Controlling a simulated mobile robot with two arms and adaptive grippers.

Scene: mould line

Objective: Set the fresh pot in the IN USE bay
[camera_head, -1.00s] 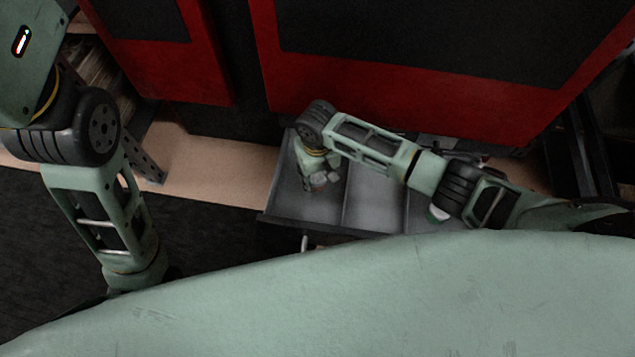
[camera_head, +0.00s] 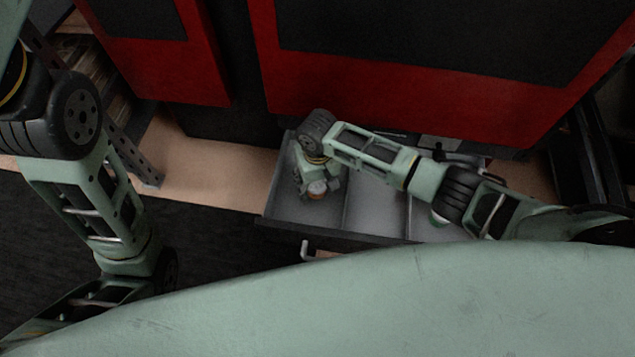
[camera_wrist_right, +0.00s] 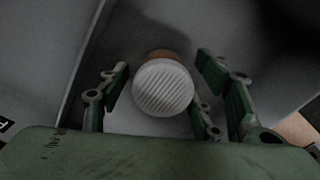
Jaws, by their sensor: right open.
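A small pot with a white ribbed lid (camera_wrist_right: 163,88) and an orange-brown body stands in the left compartment of an open grey drawer (camera_head: 300,212). It also shows in the head view (camera_head: 317,188). My right gripper (camera_wrist_right: 160,95) is open, with its green-padded fingers on both sides of the pot; gaps show between pads and lid. A second pot, white with a green band (camera_head: 438,217), is in the right compartment, partly hidden by my right arm. My left arm shows at the left, but its gripper is out of view. No bay label is readable.
Dividers split the drawer (camera_head: 346,205) into compartments; the middle one looks empty. Red and black machine panels (camera_head: 400,95) stand behind it. A perforated metal post (camera_head: 135,160) and a tan ledge (camera_head: 210,170) are at the left.

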